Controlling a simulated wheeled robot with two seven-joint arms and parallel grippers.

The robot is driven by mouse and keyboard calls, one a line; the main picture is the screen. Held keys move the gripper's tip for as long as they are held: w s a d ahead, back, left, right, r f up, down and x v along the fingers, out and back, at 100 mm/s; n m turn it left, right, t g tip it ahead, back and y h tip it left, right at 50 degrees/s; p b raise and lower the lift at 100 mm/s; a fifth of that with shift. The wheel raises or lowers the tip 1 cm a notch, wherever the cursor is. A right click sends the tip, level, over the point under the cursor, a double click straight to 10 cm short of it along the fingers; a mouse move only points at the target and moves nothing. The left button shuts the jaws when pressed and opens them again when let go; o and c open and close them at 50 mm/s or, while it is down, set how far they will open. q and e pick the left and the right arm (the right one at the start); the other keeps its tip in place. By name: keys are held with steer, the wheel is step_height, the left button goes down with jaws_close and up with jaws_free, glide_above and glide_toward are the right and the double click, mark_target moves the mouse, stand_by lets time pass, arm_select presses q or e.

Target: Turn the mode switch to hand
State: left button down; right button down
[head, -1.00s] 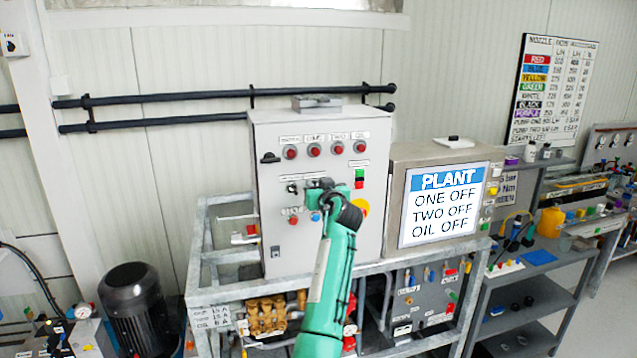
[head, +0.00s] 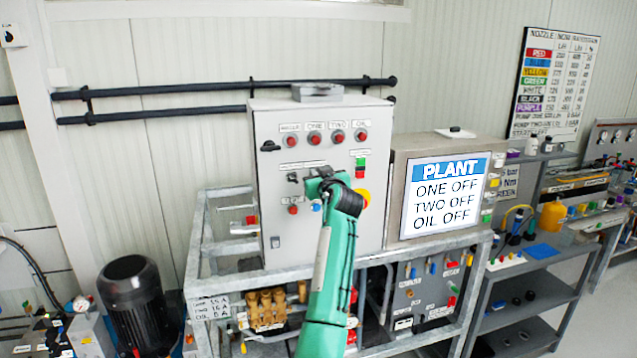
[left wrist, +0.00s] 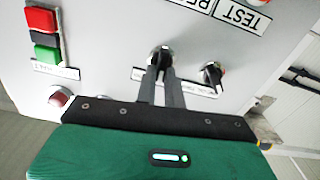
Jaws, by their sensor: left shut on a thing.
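A grey control cabinet (head: 350,235) stands on a metal frame. My left gripper (head: 318,183) is at its front face, below the row of red lamps. In the left wrist view my left gripper (left wrist: 160,80) has its two dark fingers closed on a black rotary switch knob (left wrist: 161,56). The fingers hide part of this knob, and its label is too small to read, so its position is unclear. A second black knob (left wrist: 212,72) sits beside it, apart from the fingers; it also shows in the head view (head: 292,177). My right gripper is out of view.
Green (left wrist: 46,52) and red (left wrist: 41,19) push buttons sit on the same face. A yellow-based red button (head: 362,197) lies just right of my left wrist. A display (head: 443,200) reads ONE OFF, TWO OFF, OIL OFF. Pumps and pipework fill the frame below.

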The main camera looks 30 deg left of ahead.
arm_select(q)
steer(key=shift+s+a+f+n+b, duration=0.1)
steer(key=shift+n+b, duration=1.2)
steer(key=shift+b, duration=0.7)
steer(key=shift+s+a+f+n+b, duration=0.1)
steer(key=shift+n+b, duration=1.2)
steer(key=shift+b, duration=0.65)
steer(key=shift+s+a+f+n+b, duration=0.1)
steer(key=shift+n+b, duration=1.2)
steer(key=shift+b, duration=0.7)
steer(key=shift+r, duration=0.1)
steer(key=c, duration=1.5)
jaws_free()
steer(key=shift+s+d, duration=0.1)
steer(key=shift+d, duration=0.05)
